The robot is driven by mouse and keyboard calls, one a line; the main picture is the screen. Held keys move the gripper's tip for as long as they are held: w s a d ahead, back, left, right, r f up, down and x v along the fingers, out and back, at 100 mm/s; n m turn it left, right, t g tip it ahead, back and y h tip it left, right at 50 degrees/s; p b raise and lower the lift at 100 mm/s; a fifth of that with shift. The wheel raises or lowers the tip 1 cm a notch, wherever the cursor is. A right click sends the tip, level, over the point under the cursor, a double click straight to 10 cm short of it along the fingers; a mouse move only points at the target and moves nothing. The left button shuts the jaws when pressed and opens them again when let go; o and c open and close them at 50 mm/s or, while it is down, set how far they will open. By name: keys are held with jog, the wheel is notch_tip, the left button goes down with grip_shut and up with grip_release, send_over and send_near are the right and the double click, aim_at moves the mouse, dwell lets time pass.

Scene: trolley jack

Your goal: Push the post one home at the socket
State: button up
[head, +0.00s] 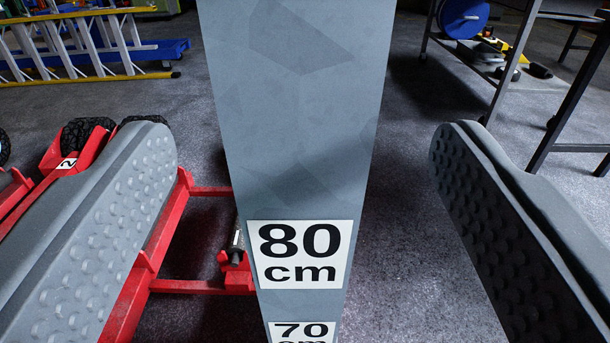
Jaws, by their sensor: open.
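A tall grey post (295,110) stands in the middle of the head view, with white labels reading 80 cm and 70 cm. Its top and foot are outside the picture. My gripper (303,150) is open, with one grey studded finger on each side of the post. A clear gap shows between the post and each finger, and neither touches it. I cannot tell whether the post is between the fingers or beyond their tips. I cannot make out a socket; the post's lower end is out of view.
A red metal frame (190,287) with black wheels and a label 2 is low at left, partly behind my left finger and the post. A yellow ladder (100,78) lies at the back left. A dark rack (515,80) stands at right. Grey floor (410,170) shows right of the post.

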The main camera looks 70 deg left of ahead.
jog(key=v, duration=0.6)
dwell(0.3)
jog(key=w+d+r+m+t+h, duration=0.1)
jog(key=w+d+r+t+h, duration=0.35)
jog(key=w+r, duration=0.55)
jog(key=w+d+r+m+t+h, duration=0.1)
jog(key=w+d+r+t+h, duration=0.35)
jog(key=r, duration=0.85)
jog(key=d+r+m+t+h, duration=0.1)
jog(key=d+r+m+h, duration=0.15)
jog(key=d+r, duration=0.45)
jog(key=d+r+m+t+h, duration=0.1)
jog(key=d+r+m+h, duration=0.15)
jog(key=r, duration=0.85)
jog(key=s+d+r+m+h, duration=0.3)
jog(key=s+d+r+m, duration=0.15)
jog(key=s+r, duration=0.4)
jog(key=s+d+r+m+g, duration=0.2)
jog(key=s+r, duration=0.8)
jog(key=s, duration=0.5)
jog(key=shift+d+g, duration=0.3)
jog(key=shift+d, duration=0.1)
